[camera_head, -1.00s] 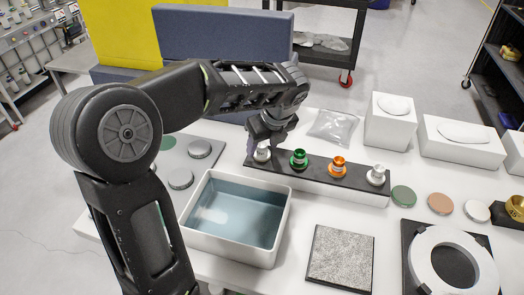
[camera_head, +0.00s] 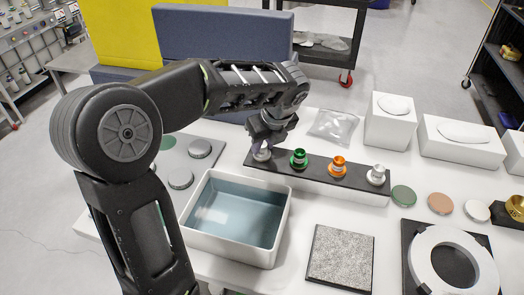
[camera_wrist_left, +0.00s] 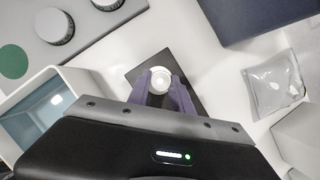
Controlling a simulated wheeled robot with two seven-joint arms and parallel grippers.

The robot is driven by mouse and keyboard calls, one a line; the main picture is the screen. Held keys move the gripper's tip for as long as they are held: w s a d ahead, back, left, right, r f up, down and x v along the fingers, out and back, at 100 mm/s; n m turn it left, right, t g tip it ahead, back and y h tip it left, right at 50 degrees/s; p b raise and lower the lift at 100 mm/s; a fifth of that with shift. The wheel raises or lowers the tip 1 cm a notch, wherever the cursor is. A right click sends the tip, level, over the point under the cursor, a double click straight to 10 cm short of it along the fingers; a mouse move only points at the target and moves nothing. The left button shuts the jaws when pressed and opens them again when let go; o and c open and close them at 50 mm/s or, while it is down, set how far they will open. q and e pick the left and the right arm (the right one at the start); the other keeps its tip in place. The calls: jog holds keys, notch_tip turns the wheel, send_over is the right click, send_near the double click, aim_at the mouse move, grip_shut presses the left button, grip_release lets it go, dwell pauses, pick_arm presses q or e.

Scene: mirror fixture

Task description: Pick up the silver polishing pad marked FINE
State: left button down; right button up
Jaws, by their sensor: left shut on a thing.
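A silver-white knobbed piece (camera_head: 262,156) stands at the left end of a long black-topped rack (camera_head: 316,172). My left gripper (camera_head: 262,144) comes down over it from above. In the left wrist view its pale round top (camera_wrist_left: 160,80) sits between the purple fingers of my left gripper (camera_wrist_left: 161,91), which are shut on it. It appears still at its place on the rack. A second silver knobbed piece (camera_head: 376,175) stands at the right end, with green (camera_head: 299,159) and orange (camera_head: 338,166) ones between. No FINE marking is readable. My right gripper is not in view.
A water-filled white basin (camera_head: 286,222) stands in front of the rack. A grey board (camera_head: 212,133) with silver discs lies left, a speckled plate (camera_head: 341,257) and white ring (camera_head: 420,268) in front. A clear bag (camera_head: 333,126) and white boxes (camera_head: 390,130) stand behind.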

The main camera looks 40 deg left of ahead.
aim_at(263, 148)
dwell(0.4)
pick_arm(q)
notch_tip(263, 148, up, 10)
dwell(0.5)
jog(key=shift+s, duration=0.1)
dwell(0.5)
